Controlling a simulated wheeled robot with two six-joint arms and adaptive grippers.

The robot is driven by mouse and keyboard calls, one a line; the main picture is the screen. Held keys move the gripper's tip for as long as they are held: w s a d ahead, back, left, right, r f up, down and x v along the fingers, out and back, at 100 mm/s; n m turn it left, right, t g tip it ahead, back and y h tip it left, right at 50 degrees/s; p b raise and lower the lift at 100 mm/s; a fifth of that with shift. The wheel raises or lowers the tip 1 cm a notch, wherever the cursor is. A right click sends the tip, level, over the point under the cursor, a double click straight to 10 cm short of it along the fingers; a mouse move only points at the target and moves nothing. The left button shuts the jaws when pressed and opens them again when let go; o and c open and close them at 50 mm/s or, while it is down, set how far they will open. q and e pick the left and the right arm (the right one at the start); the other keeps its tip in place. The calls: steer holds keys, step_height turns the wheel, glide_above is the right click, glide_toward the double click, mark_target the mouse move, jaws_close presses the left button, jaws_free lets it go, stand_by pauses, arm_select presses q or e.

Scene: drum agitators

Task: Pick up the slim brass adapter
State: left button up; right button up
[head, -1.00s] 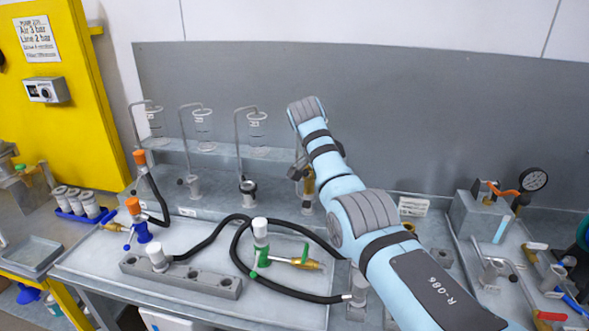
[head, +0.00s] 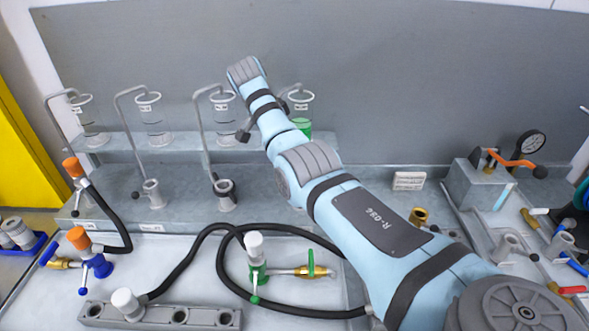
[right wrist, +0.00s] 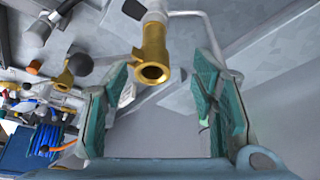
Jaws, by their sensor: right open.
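In the right wrist view a brass adapter (right wrist: 152,55) with an open round bore faces the camera, at the lower end of a pale fitting. My right gripper (right wrist: 160,88) is open, with one teal-padded finger to each side of this adapter's line; nothing is clamped. How deep the adapter lies between the fingers I cannot tell. A second brass piece (right wrist: 68,72) is farther left. In the head view my right arm covers the gripper and the space behind it. A short brass piece (head: 420,215) shows right of the arm. Which piece is the slim one is unclear. My left gripper is out of view.
A row of stations with bent pipes and clear cups (head: 150,115) lines the back shelf. A gauge unit (head: 485,183) stands at right.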

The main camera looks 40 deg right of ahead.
steer(key=x, duration=0.7)
steer(key=s+x, duration=0.1)
steer(key=x, duration=0.3)
steer(key=shift+f, duration=0.25)
steer(key=shift+r, duration=0.1)
steer(key=shift+c, duration=0.7)
jaws_close()
